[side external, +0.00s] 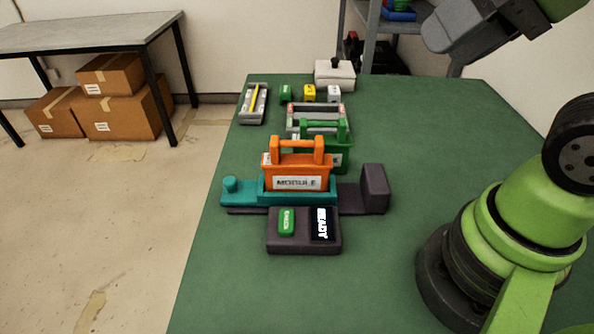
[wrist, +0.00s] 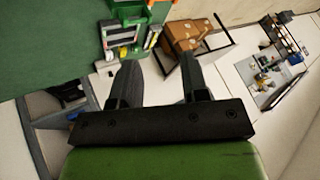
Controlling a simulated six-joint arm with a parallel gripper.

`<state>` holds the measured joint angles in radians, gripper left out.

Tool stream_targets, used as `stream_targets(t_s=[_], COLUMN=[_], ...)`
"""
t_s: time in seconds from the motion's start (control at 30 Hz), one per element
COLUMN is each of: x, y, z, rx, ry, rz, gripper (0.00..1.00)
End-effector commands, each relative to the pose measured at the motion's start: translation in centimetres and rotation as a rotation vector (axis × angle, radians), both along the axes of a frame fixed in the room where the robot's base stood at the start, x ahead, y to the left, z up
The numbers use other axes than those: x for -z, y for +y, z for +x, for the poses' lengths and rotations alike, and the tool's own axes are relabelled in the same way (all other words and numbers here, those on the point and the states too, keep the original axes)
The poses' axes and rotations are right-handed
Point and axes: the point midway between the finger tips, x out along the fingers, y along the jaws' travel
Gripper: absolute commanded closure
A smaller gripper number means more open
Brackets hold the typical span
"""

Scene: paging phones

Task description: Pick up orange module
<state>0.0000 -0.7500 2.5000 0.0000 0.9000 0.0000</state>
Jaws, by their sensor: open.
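The orange module (side external: 297,165) is a block with an upright handle and a white label reading MODULE. In the side external view it sits upright in a teal holder (side external: 240,198) on a dark base, near the middle of the green table. My gripper (wrist: 158,64) shows in the wrist view with its two dark fingers spread apart and nothing between them. Its fingers are out of the side external view. The orange module cannot be made out clearly in the wrist view.
A green module (side external: 335,145) with a handle stands close behind the orange one. A dark box (side external: 303,243) with a green button and a READY display lies in front. Behind are a grey tray (side external: 252,104), small coloured blocks and a white box (side external: 334,75).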

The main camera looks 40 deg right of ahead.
Motion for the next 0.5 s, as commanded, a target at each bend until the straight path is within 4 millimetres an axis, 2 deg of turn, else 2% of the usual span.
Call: stream_targets(t_s=[0.27, 0.37, 0.5], x=[-0.3, -0.7, -0.7], y=[0.1, 0.2, 0.6], z=[0.7, 2.4, 6.1], rx=[-0.037, -0.121, -0.307], ry=[0.024, 0.074, 0.172], rz=[-0.023, -0.071, -0.161], gripper=[0.59, 0.59, 0.59])
